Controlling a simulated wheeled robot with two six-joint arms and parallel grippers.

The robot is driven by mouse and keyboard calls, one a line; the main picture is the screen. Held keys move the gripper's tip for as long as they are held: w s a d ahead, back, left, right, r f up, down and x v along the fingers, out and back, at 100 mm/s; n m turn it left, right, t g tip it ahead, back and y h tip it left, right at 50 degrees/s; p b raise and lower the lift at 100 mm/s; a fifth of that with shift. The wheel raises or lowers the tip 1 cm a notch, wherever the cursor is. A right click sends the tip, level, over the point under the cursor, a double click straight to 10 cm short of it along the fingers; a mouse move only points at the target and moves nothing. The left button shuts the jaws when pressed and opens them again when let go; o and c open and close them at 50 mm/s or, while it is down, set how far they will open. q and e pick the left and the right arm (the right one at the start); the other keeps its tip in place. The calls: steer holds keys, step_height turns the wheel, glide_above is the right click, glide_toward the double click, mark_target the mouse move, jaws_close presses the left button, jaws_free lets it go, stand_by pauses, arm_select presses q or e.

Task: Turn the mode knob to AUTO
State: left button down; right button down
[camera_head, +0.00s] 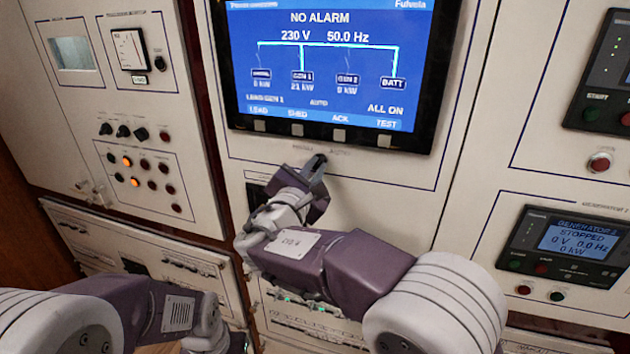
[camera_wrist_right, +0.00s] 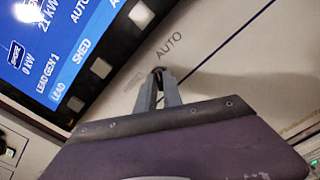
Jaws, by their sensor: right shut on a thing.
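The mode knob (camera_head: 321,158) is a small dark knob on the cream panel just below the blue screen. Faint labels stand above it, AUTO being the right one. My right gripper (camera_head: 314,167) reaches it from below and is shut on it. In the right wrist view the two grey fingers of the gripper (camera_wrist_right: 158,82) close around the dark knob (camera_wrist_right: 158,71), which is mostly hidden between them. The AUTO label is readable there, with a second, blurred label to its left. Which way the knob points is not clear. My left arm is at the lower left, its fingers out of view.
The screen (camera_head: 333,60) reads NO ALARM, with a row of square buttons (camera_head: 339,135) close above the knob. Lamps and switches (camera_head: 135,170) fill the left panel. A generator display (camera_head: 570,240) reading STOPPED and a red button (camera_head: 599,162) are on the right.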

steer(key=shift+f, duration=0.25)
steer(key=shift+m+b, duration=0.3)
steer(key=c, duration=1.5)
jaws_free()
steer(key=shift+w, duration=0.1)
steer(key=shift+r, duration=0.1)
steer(key=b+v, duration=0.1)
steer(key=v, duration=0.8)
steer(key=shift+b, duration=0.3)
